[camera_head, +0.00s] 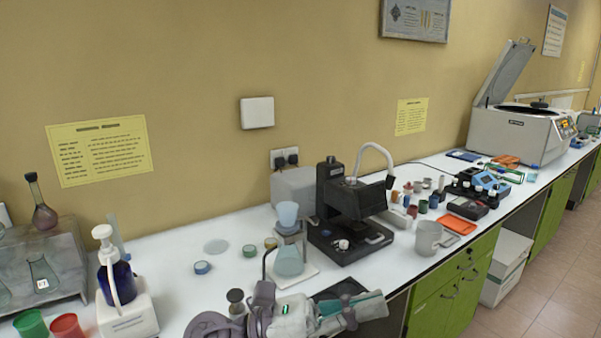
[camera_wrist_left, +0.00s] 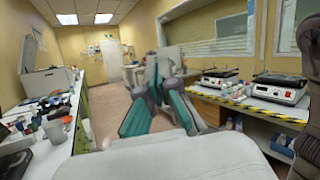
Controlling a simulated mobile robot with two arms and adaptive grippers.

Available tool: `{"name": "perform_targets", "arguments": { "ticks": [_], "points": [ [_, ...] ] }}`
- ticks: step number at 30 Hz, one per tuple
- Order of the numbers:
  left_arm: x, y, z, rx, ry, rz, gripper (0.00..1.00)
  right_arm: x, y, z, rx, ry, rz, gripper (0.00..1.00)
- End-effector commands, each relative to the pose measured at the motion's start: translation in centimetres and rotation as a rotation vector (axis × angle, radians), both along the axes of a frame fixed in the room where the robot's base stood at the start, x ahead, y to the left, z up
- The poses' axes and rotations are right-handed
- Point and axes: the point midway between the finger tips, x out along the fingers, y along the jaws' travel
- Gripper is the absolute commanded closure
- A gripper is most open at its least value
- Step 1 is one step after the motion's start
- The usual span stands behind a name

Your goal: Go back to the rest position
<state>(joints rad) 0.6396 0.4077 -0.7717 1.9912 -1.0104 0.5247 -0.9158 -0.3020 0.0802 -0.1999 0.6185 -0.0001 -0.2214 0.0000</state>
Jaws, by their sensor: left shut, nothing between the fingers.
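My left gripper (camera_head: 374,306) is low in the head view, with grey and teal fingers pointing right at the front edge of the white counter. It is shut and empty. In the left wrist view my left gripper (camera_wrist_left: 164,62) shows in the middle, its fingers together with nothing between them, pointing out over the open aisle. My right gripper is not in view.
Close by on the white counter (camera_head: 160,262) are a black machine (camera_head: 345,208), a grey cup (camera_head: 428,237), a conical flask (camera_head: 289,260) and a dark blue pump bottle (camera_head: 116,280). A centrifuge (camera_head: 520,132) stands farther right. The aisle floor (camera_wrist_left: 110,110) is clear.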

Motion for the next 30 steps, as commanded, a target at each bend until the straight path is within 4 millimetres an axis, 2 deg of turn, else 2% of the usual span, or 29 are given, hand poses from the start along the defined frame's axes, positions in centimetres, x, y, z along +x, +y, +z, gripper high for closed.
{"name": "perform_targets", "arguments": {
  "ticks": [1,2,3,5,6,8,9,11,12,14,15,18,21,24,25,30],
  "points": [
    [1.3,1.5,1.0,-0.152,0.201,0.065,1.0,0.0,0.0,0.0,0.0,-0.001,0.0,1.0],
    [2.4,2.7,1.5,-0.244,0.325,0.106,1.0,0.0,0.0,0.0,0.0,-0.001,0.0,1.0],
    [4.1,4.7,1.6,-0.363,0.491,0.161,1.0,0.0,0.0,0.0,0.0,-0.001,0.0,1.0],
    [6.5,8.0,0.4,-0.541,0.746,0.246,1.0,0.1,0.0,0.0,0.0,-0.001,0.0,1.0],
    [7.8,10.4,-1.1,-0.655,0.914,0.302,1.0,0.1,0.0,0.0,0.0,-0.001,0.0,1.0],
    [9.2,13.7,-4.1,-0.809,1.138,0.382,1.0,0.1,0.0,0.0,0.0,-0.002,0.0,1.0],
    [9.6,15.7,-6.4,-0.902,1.275,0.432,1.0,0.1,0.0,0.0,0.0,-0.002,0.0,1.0],
    [9.6,18.3,-10.2,-1.034,1.466,0.51,1.0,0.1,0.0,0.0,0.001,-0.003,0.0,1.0],
    [9.3,19.9,-12.8,-1.117,1.585,0.562,1.0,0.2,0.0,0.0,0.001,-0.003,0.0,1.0],
    [8.1,22.0,-16.8,-1.237,1.755,0.643,1.0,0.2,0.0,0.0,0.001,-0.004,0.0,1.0],
    [6.9,23.3,-19.3,-1.315,1.86,0.7,1.0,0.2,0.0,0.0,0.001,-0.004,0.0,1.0],
    [3.1,25.6,-25.2,-1.495,2.094,0.846,1.0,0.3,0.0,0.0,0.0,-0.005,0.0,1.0],
    [-0.9,27.0,-29.2,-1.631,2.257,0.978,1.0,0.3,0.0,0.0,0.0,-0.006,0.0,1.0],
    [-4.4,27.8,-31.8,-1.735,2.373,1.092,1.0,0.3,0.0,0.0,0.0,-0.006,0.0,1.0],
    [-5.4,28.0,-32.5,1.714,-2.339,-1.095,1.0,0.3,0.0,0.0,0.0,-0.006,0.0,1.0],
    [-10.7,28.6,-35.1,1.587,-2.128,-1.091,1.0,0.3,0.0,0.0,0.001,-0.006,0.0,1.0]
  ]
}}
